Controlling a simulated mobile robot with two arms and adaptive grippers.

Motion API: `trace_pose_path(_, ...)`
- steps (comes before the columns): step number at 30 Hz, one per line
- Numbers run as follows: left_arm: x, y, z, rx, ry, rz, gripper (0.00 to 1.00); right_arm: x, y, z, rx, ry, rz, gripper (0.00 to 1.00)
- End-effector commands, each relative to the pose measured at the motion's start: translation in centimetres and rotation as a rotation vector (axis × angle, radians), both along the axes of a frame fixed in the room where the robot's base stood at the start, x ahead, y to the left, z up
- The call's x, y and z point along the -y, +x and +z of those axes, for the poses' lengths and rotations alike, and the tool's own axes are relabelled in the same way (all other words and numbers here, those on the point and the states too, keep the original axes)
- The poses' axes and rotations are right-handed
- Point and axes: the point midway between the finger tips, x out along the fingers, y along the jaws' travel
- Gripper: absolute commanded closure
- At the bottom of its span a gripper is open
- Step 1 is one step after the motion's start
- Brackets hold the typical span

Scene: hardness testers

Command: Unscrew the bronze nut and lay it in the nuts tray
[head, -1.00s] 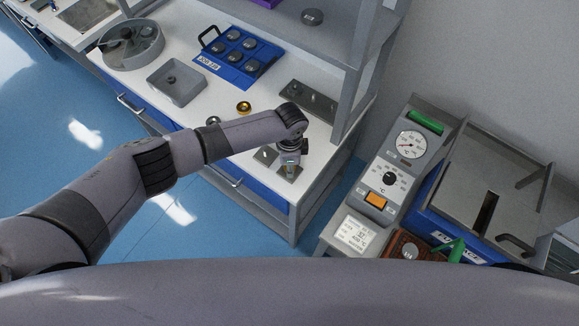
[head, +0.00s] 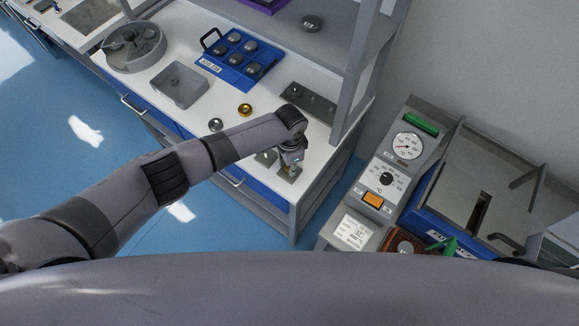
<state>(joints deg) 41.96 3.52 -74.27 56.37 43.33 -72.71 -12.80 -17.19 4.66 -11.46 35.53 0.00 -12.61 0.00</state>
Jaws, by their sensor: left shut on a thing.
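My left gripper (head: 290,169) points down over a small metal plate (head: 293,178) near the bench's front right corner. It is shut, with a small bronze-coloured patch, the bronze nut (head: 288,171), showing at its fingertips. The fingers hide most of the nut, and I cannot tell whether it is still on a thread. A shallow grey tray (head: 166,91), likely the nuts tray, sits further left on the bench. My right gripper is not in view.
A gold ring-shaped part (head: 245,110) and a small grey ring (head: 215,124) lie on the white bench. A shelf post (head: 357,75) rises at the right.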

Motion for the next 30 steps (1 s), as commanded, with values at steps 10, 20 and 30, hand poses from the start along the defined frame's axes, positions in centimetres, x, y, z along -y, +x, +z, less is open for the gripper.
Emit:
trace_pose_path(10,0.1,-0.1,1.6,-0.002,-0.001,-0.001,1.0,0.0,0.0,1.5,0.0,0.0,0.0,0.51)
trace_pose_path(20,0.0,-0.1,2.2,-0.001,0.001,-0.001,1.0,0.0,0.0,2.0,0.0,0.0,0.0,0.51)
trace_pose_path(30,0.0,-0.1,2.2,-0.001,0.0,-0.001,1.0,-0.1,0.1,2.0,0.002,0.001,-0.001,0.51)
